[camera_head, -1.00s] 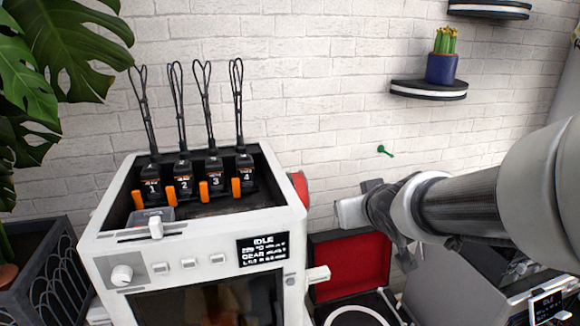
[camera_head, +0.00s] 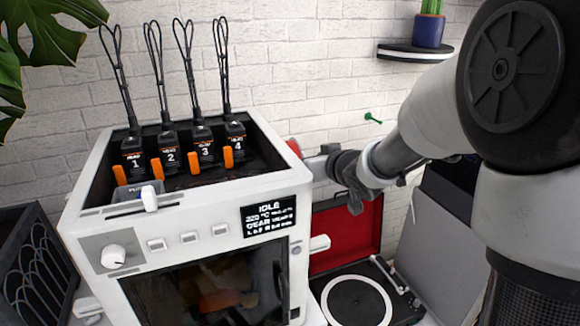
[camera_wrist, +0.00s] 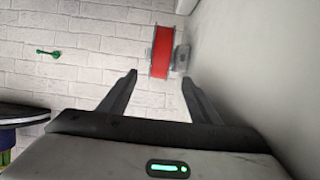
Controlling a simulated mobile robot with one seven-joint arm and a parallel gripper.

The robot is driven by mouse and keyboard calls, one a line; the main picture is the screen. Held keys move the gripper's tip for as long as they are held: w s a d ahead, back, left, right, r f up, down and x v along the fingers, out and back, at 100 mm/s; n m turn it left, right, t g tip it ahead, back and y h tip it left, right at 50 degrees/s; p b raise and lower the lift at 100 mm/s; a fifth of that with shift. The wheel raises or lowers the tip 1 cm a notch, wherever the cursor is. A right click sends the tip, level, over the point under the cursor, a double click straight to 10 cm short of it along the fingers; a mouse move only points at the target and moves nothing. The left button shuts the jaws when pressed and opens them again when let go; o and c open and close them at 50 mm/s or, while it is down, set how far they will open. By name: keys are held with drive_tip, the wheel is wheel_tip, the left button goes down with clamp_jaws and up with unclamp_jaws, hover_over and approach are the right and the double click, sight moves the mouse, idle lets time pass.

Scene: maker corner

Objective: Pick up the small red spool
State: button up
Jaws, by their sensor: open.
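The red spool (camera_wrist: 161,52) shows in the wrist view just beyond my fingertips. It is mounted by a grey holder at the side of the white machine. In the head view only a small red part of the spool (camera_head: 294,147) shows behind the machine's right top corner. My gripper (camera_wrist: 159,77) is open and empty. The spool lies ahead of the gap between the two fingers, apart from them as far as I can tell. In the head view my gripper (camera_head: 314,165) is beside the machine's right side, and its fingers are partly hidden.
The white machine (camera_head: 185,215) holds several numbered black tool heads (camera_head: 202,148); its pale side wall lies close on the right in the wrist view. A red-lined turntable case (camera_head: 345,238) stands open below my gripper. A wall shelf (camera_head: 415,52) carries a potted cactus (camera_head: 429,28).

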drive_tip(key=b+x, duration=0.1)
drive_tip(key=x, duration=0.1)
drive_tip(key=b+x, duration=0.1)
drive_tip(key=x, duration=0.2)
drive_tip(key=b+x, duration=0.1)
drive_tip(key=x, duration=0.2)
drive_tip(key=shift+s+d+f, duration=0.1)
drive_tip(key=shift+f, duration=0.15)
drive_tip(key=shift+r, duration=0.1)
drive_tip(key=c, duration=1.4)
